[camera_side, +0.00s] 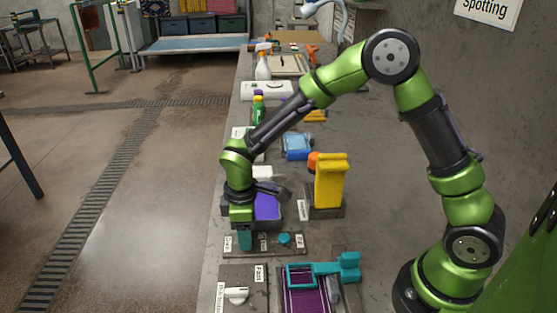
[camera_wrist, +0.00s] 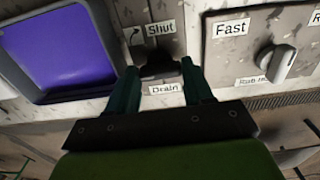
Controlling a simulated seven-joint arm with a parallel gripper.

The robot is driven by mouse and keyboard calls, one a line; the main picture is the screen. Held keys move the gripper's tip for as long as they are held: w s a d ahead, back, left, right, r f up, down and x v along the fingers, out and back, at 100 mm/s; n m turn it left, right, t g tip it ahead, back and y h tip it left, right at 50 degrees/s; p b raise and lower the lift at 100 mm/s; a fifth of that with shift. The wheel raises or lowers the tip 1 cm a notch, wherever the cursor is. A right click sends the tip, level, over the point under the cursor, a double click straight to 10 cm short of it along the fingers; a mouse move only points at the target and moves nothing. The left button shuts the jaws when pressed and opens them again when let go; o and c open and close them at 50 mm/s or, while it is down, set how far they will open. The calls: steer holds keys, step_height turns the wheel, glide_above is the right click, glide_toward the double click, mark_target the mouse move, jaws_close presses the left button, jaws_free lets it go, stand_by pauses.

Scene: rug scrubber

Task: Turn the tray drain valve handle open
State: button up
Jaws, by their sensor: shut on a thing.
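The drain valve handle (camera_wrist: 158,66) is a dark piece between the "Shut" label (camera_wrist: 160,29) and the "Drain" label (camera_wrist: 165,89) in the wrist view. My gripper (camera_wrist: 160,72) has one teal finger on each side of it and is shut on it. Its exact angle is hard to tell, as the fingers cover its sides. The tray (camera_wrist: 60,50) with a purple inside lies to the left in the wrist view. In the side view my gripper (camera_side: 244,240) points down at the left end of a labelled panel (camera_side: 265,249), and the handle is hidden there.
A panel marked "Fast" with a pale knob (camera_wrist: 280,60) is to the right in the wrist view. The bench's right side is mostly clear.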

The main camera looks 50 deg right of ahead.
steer(key=shift+r, duration=0.1)
steer(key=o, duration=1)
steer(key=shift+o, duration=0.2)
